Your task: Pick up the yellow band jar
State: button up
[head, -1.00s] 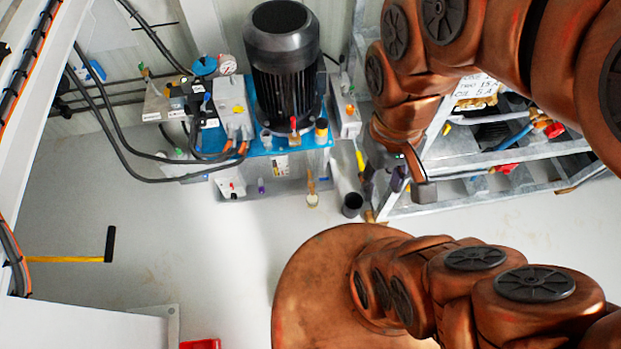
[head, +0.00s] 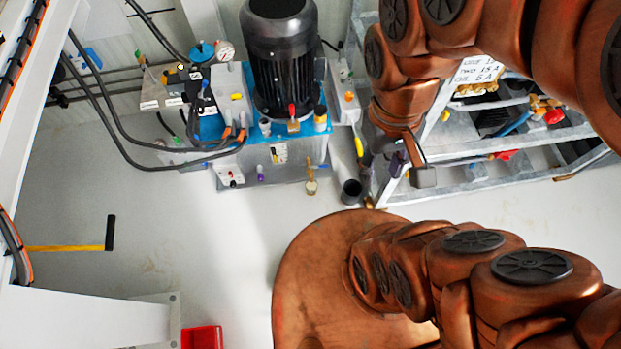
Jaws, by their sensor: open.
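A black motor (head: 283,75) stands just behind and left of the jar. A metal rack (head: 470,190) is close behind my gripper. A black cup (head: 351,190) sits below the unit. A red box (head: 203,337) is at the bottom.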

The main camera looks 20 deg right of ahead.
aim_at(312, 189)
jog(key=u, duration=2.75)
jog(key=k, duration=1.2)
jog(key=u, duration=0.45)
